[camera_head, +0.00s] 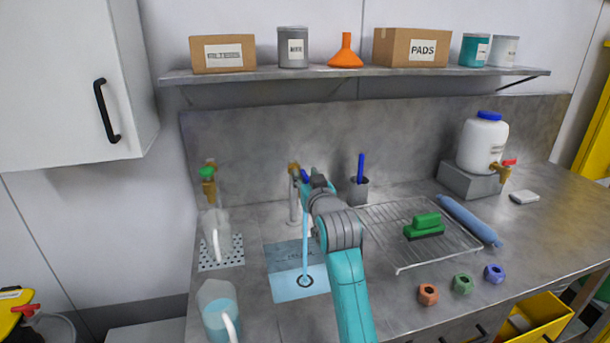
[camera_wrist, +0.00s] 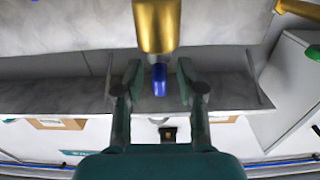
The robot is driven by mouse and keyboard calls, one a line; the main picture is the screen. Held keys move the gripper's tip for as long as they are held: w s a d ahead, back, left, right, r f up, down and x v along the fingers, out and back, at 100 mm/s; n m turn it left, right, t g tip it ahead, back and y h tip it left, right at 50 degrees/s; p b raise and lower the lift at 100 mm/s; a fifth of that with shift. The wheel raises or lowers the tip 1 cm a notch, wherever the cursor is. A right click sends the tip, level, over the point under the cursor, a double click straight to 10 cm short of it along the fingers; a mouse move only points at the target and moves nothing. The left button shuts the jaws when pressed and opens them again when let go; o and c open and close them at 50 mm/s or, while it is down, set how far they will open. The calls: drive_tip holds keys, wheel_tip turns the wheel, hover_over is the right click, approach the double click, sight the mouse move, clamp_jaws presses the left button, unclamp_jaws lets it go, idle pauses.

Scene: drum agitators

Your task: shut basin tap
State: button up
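The basin tap (camera_head: 294,168) is brass with a blue lever, on a post behind the basin. A stream of water (camera_head: 305,225) runs from it into the basin (camera_head: 283,254), which holds blue water around a drain. My gripper (camera_head: 312,181) is at the tap, and my wrist partly covers it in the head view. In the wrist view, the brass tap body (camera_wrist: 157,24) comes in from the top and the blue lever (camera_wrist: 159,80) sits between the two fingers of my gripper (camera_wrist: 159,84). The fingers are open, with a gap on each side of the lever.
A green-handled tap (camera_head: 208,184) stands left over a clear jug (camera_head: 216,234); another jug (camera_head: 218,312) stands in front. Right are a wire rack (camera_head: 385,225) with a green brush (camera_head: 424,226) and a white drum (camera_head: 483,145). A loaded shelf (camera_head: 354,73) runs above.

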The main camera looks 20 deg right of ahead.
drive_tip(key=shift+w, duration=0.65)
clamp_jaws()
